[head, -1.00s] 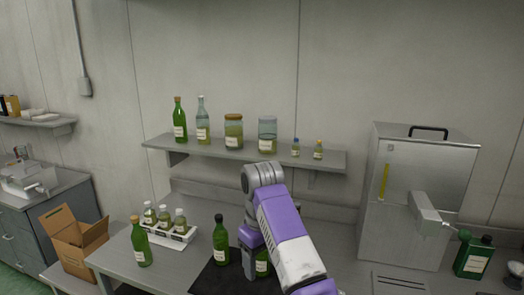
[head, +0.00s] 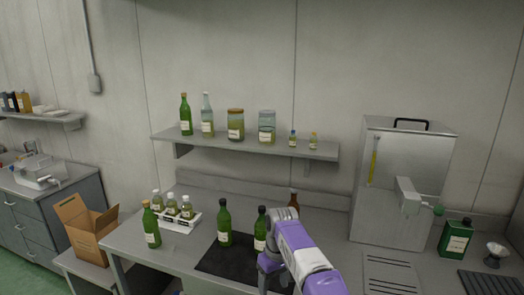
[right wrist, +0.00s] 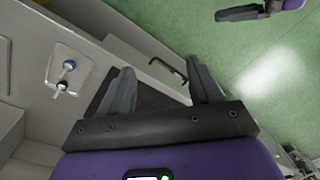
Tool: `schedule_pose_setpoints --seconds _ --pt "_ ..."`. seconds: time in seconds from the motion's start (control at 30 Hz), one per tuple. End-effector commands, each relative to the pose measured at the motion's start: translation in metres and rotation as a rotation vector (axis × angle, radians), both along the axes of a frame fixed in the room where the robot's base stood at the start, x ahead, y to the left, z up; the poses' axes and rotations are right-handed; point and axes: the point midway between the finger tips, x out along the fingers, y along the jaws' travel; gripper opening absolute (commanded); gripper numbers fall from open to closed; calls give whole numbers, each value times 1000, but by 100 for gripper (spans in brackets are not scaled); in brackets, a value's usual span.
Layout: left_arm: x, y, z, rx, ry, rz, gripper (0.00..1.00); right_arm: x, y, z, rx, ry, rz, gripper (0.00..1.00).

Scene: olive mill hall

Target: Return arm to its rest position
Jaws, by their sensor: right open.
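My right arm (head: 300,252) comes in from the lower right in the head view, purple and white, over the right part of the black mat (head: 215,265). Its fingertips are hard to see there. In the right wrist view my right gripper (right wrist: 162,88) is open, with nothing between its fingers. A dark gripper with a purple link, which looks like my left one (right wrist: 240,13), shows at the top edge of that view; its opening cannot be told. In the head view a green bottle (head: 225,225) and another green bottle (head: 260,230) stand upright on the mat, left of my arm.
A brown bottle (head: 294,199) stands behind my arm. A white rack (head: 182,226) of small bottles and a green bottle (head: 151,226) stand left. A metal machine (head: 400,180) and a green can (head: 455,239) are right. A shelf (head: 220,146) with jars hangs above.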

Motion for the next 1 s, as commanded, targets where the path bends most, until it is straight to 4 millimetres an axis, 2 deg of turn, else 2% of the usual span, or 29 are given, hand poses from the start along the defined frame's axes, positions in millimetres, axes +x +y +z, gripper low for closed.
schedule_pose_setpoints --seconds 0.03,0.13,0.2,0.27,0.3,0.37,0.4,0.5,0.6,0.73,0.8,0.9,1.0 --pt "-4 0 -11 -6 45 19 100 3 -9 -30 7 21 -30 63" --pt "-13 0 -35 -15 150 72 100 4 -25 -92 32 37 -98 63" --pt "-21 1 -53 -19 230 112 100 -1 -36 -137 53 45 -150 63" --pt "-29 2 -69 -19 298 148 100 -10 -44 -174 70 53 -194 63" --pt "-35 3 -79 -17 344 172 100 -19 -50 -197 82 58 -225 63" --pt "-45 4 -94 -12 412 207 100 -34 -56 -229 100 63 -270 63" --pt "-51 5 -104 -8 458 231 100 -46 -60 -250 111 69 -301 63" --pt "-69 9 -128 9 568 291 100 -83 -68 -295 141 80 -378 63" --pt "-90 13 -150 33 677 350 100 -126 -72 -331 170 89 -456 63" --pt "-119 20 -177 73 812 431 100 -187 -72 -360 208 100 -560 63" --pt "-135 24 -189 97 879 473 100 -218 -71 -368 227 102 -612 63" --pt "-154 30 -202 131 957 526 100 -255 -68 -371 251 104 -676 63" --pt "-168 35 -211 155 1009 566 100 -281 -65 -369 268 104 -722 63"
